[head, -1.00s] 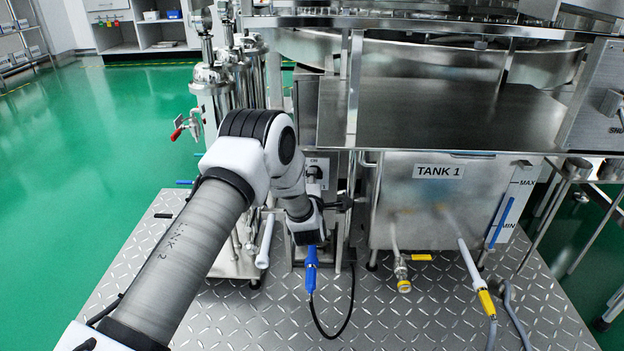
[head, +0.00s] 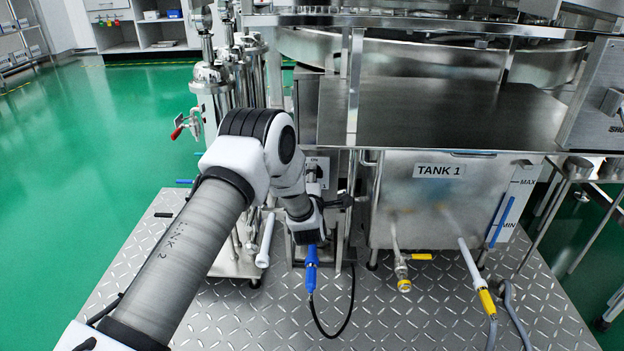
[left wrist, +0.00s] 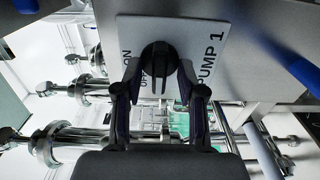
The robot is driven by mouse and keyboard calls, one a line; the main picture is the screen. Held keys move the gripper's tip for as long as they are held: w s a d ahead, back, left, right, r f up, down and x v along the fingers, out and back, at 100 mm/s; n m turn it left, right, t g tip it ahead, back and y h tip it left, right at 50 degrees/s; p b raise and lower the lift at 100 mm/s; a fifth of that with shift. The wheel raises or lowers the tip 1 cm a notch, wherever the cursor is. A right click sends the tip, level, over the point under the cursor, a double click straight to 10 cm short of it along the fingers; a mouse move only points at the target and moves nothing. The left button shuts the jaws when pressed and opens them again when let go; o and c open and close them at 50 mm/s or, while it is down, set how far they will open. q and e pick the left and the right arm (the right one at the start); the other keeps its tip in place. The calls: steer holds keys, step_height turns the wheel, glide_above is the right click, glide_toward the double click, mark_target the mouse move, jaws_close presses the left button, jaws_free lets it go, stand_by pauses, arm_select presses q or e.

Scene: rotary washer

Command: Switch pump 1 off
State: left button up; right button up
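The pump 1 switch is a black round knob (left wrist: 158,60) on a pale plate (left wrist: 209,28) marked PUMP 1, ON and OFF, seen sideways in the left wrist view. In the head view the knob (head: 314,173) is partly hidden behind my left arm, with ON above it. My left gripper (left wrist: 158,80) faces the plate with its fingers apart, one on each side of the knob. I cannot tell whether they touch it. The knob's pointing direction is unclear. My right gripper is not in view.
The steel tank 1 (head: 440,200) stands right of the switch panel, with hose fittings in front. Steel filter housings (head: 212,100) stand to the left. A steel shelf (head: 450,115) overhangs the tank.

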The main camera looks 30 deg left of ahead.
arm_select(q)
steer(key=v, duration=1.2)
steer(key=shift+s, duration=0.1)
